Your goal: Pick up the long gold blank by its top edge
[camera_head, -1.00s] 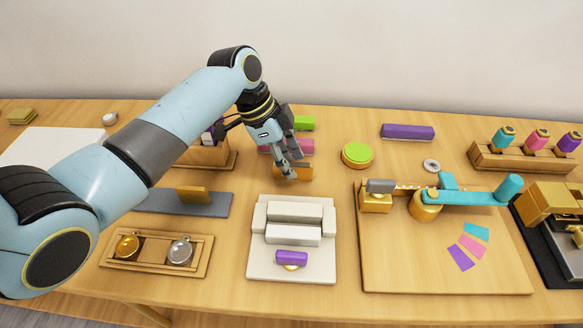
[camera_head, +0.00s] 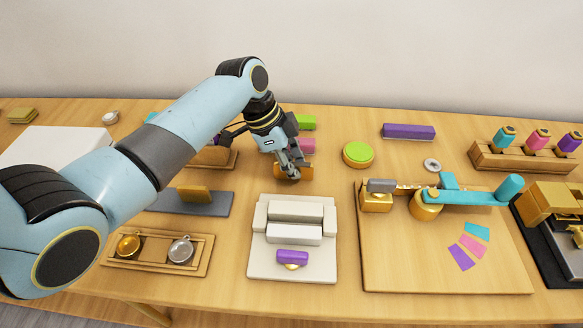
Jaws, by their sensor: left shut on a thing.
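The long gold blank (camera_head: 306,172) is near the middle of the table, behind the white press-like fixture. My left gripper (camera_head: 290,176) reaches down to it from above, and its fingers are shut on the blank. The fingers and wrist cover part of the blank, and I cannot tell whether it touches the table. My right gripper is not in view.
A white fixture (camera_head: 258,262) with a purple-handled part stands in front. A grey tray (camera_head: 217,206) with a gold piece is to the left. Pink (camera_head: 308,146) and green (camera_head: 307,122) blocks lie behind. A green-topped round pad (camera_head: 357,154) sits to the right.

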